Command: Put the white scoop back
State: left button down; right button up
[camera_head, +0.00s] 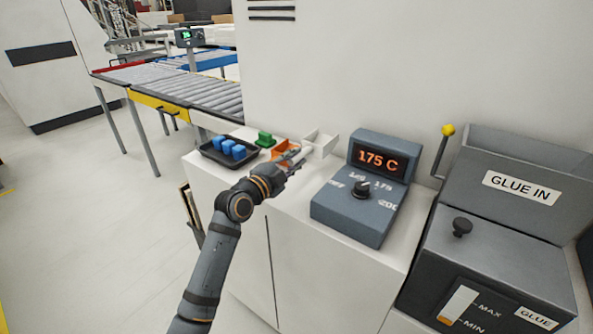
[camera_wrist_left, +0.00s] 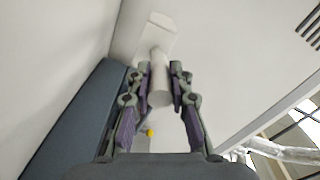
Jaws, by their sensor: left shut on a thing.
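The white scoop's round handle (camera_wrist_left: 159,80) is between the fingers of my left gripper (camera_wrist_left: 160,88) in the left wrist view. Its pale, wider end (camera_wrist_left: 158,32) extends beyond the fingertips. In the head view my left gripper (camera_head: 297,157) is above the white cabinet top, left of the temperature box. A white, open-shaped piece (camera_head: 321,140) shows just beyond the fingers there; it looks like the scoop, but its edges blend with the white behind. My right gripper is not in view.
The temperature box (camera_head: 350,210) reads 175 C. The glue machine (camera_head: 480,265) stands at the right, with a yellow-knobbed lever (camera_head: 447,131).

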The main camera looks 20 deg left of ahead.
pick_arm(q)
notch_tip(320, 180, down, 3)
jog(key=shift+s+f, duration=0.1)
jog(key=shift+f, duration=0.25)
jog(key=shift+f+b, duration=0.5)
jog(key=shift+b, duration=0.5)
jog(key=c, duration=1.2)
grip_release()
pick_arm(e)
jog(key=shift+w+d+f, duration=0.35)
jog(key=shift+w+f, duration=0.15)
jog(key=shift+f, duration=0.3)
